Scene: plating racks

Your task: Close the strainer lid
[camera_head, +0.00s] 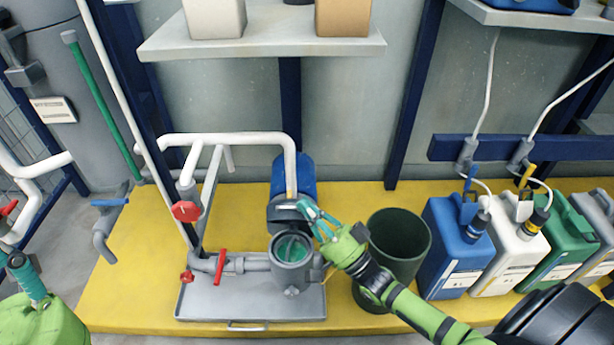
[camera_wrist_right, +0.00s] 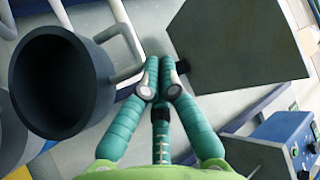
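The grey strainer (camera_head: 291,262) stands on the yellow platform with its round mouth uncovered and a teal inside showing. A dark grey round part (camera_head: 287,210), possibly the raised lid, is just behind the mouth, in front of a blue motor (camera_head: 293,175). My right gripper (camera_head: 307,208) is at the right side of that part; contact is unclear. In the wrist view its teal fingers (camera_wrist_right: 160,64) are together at the tips, with nothing clearly held. My left gripper (camera_head: 17,262) is at the far left edge, away from the strainer; its finger opening is unclear.
A dark green bin (camera_head: 400,240) stands right of the strainer, close to my right arm. White pipes (camera_head: 230,139) and red-handled valves (camera_head: 221,265) are on the left. Several jugs (camera_head: 458,245) line the right. The wrist view shows a dark open cylinder (camera_wrist_right: 62,80) and a grey plate (camera_wrist_right: 235,45).

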